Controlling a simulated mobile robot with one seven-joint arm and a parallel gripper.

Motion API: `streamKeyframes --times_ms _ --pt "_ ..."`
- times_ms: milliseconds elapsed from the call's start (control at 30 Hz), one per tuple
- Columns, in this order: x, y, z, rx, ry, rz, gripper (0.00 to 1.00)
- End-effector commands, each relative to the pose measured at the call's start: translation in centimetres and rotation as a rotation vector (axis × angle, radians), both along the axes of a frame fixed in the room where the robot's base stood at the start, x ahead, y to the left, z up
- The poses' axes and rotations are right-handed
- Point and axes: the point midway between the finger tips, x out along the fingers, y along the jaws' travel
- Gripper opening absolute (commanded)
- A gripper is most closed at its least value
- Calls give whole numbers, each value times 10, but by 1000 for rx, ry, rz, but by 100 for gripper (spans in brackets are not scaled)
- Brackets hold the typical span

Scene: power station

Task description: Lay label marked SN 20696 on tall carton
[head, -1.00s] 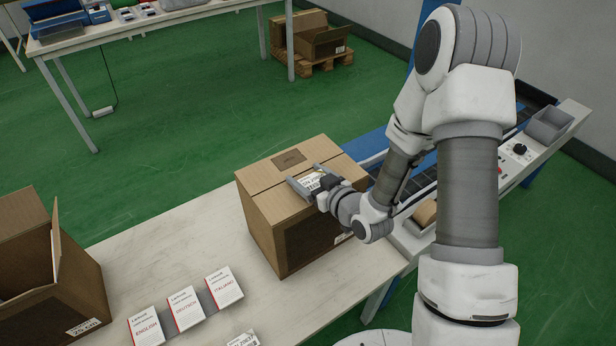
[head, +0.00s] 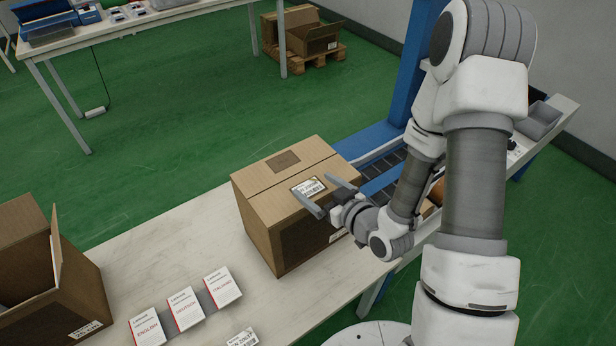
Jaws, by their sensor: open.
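The tall carton (head: 263,210) stands closed on the near table. A white label (head: 308,187) with dark print lies on its top, near the right edge; its number is too small to read. My gripper (head: 325,194) is open and empty, with its fingers apart just to the right of the label, by the carton's right edge. Another white label (head: 243,339) lies on the table at the bottom edge of the view, partly cut off.
An open carton (head: 40,270) stands at the left of the table (head: 150,238). A conveyor (head: 385,175) runs behind the carton; a grey bin (head: 541,118) sits further right.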

Motion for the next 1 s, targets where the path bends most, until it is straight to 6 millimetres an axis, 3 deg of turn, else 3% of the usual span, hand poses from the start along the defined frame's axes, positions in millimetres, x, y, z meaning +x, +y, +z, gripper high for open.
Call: streamKeyframes --times_ms 33,700,867,1000 --pt "-2 -2 8 0 4 -2 100" --pt "-39 -27 19 1 -1 -2 100" --pt "-39 -29 20 -14 -1 1 100" --pt "-26 -35 27 -88 19 7 100"
